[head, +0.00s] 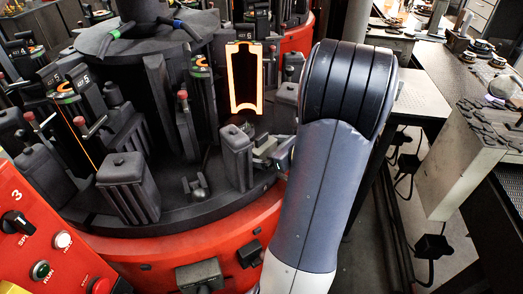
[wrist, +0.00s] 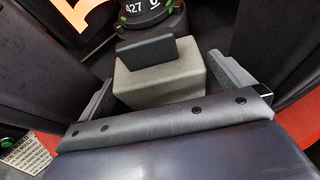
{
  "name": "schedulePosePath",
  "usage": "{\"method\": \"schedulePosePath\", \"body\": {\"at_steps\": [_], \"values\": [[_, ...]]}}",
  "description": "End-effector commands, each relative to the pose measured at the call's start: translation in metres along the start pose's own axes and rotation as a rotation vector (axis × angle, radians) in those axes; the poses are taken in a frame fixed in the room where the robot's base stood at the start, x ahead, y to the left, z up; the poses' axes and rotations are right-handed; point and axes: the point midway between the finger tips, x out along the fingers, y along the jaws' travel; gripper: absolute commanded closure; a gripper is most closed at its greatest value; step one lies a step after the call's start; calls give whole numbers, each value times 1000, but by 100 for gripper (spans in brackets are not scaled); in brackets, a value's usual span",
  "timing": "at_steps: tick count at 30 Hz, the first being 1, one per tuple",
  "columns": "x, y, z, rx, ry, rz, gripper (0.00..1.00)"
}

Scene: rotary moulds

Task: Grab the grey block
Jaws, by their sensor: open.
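The grey block (wrist: 160,82) sits in the middle of the wrist view, with a dark plate (wrist: 158,50) upright at its far side. My gripper (wrist: 161,76) is open, with one finger on each side of the block. A narrow gap shows at the right finger; I cannot tell whether the left finger touches. In the head view my gripper (head: 268,150) is low beside a dark upright post (head: 237,158) at the edge of the rotary table. I cannot make out the grey block clearly there.
A mould with a glowing orange rim (head: 244,78) stands behind my gripper. Dark posts and levers crowd the round table (head: 185,222). A red control panel (head: 30,235) is at the lower left. A grey bench (head: 425,95) stands at the right.

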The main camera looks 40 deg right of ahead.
Motion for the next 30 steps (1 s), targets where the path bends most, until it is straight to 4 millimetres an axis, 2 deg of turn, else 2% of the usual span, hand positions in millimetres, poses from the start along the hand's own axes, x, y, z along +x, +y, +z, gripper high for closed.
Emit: {"method": "schedulePosePath", "body": {"at_steps": [6, 16, 30], "values": [[29, 1, 2, 0, 0, 4, 0], [35, 0, 3, 0, 0, 0, 0], [34, 0, 3, 0, 0, 0, 38]]}}
